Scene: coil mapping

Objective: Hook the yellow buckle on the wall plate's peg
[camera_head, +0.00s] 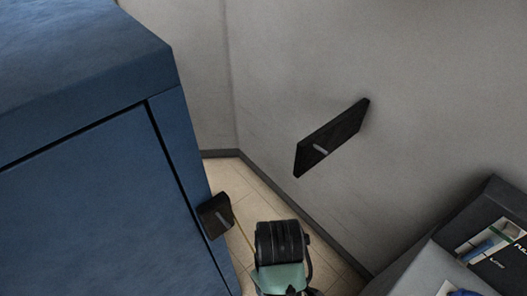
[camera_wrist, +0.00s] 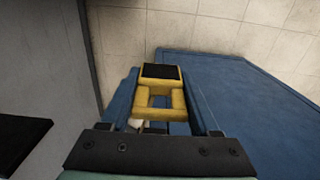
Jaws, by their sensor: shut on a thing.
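The yellow buckle (camera_wrist: 178,99), a squarish frame with a black top piece, sits between the two fingers of my gripper (camera_wrist: 160,92) in the wrist view. My gripper is shut on it. In the head view my wrist hides the fingers and the buckle. A black wall plate (camera_head: 343,131) with a short pale peg (camera_head: 320,149) is fixed to the grey wall, above and right of my wrist. A black slab (camera_wrist: 18,138), likely this plate, shows at the left edge of the wrist view, apart from the buckle.
A large blue cabinet (camera_head: 75,75) fills the left of the head view. A second dark plate (camera_head: 214,214) with a pale peg is on its side; a thin yellow strip (camera_head: 243,236) runs down from it. A dark box (camera_head: 492,235) stands at right. Tiled floor shows between.

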